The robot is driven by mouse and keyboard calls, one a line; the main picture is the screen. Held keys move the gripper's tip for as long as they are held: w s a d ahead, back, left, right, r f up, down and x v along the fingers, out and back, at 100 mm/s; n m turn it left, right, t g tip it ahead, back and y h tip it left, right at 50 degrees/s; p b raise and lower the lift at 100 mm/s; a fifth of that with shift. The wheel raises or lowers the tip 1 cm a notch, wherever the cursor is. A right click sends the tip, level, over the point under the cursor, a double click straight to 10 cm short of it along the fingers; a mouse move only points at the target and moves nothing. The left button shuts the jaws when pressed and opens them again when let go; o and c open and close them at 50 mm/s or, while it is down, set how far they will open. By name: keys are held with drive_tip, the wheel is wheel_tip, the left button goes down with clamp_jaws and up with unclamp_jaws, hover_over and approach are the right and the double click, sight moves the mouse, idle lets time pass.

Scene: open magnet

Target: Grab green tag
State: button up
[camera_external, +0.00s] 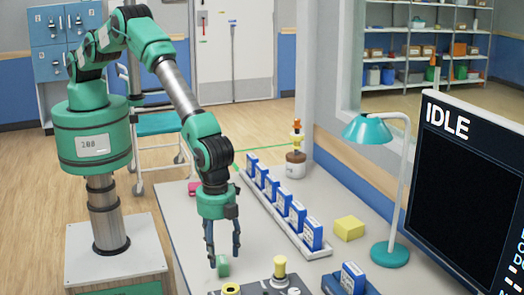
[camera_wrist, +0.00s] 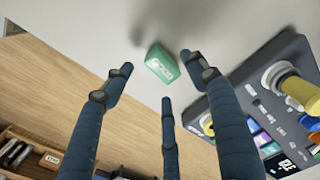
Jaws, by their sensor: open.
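The green tag (camera_external: 222,267) is a small green block on the light table, near its left edge. In the wrist view the tag (camera_wrist: 162,64) shows white lettering and lies on the grey tabletop. My gripper (camera_external: 223,252) points down right above the tag, with its dark fingers spread and empty. In the wrist view my gripper (camera_wrist: 158,78) has its fingertips around the tag's outline, with gaps between them and the tag. I cannot tell the exact height of the fingertips over the table.
A dark control panel (camera_wrist: 262,100) with a yellow knob (camera_wrist: 300,95) stands close to the tag's right. A white rack (camera_external: 283,228) of blue boxes, a yellow block (camera_external: 349,228) and a teal lamp (camera_external: 390,253) are farther right. The table's edge is close on the left.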

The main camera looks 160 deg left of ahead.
sight(219, 260)
drive_tip(key=shift+f, duration=2.1)
drive_tip(key=c, duration=1.3)
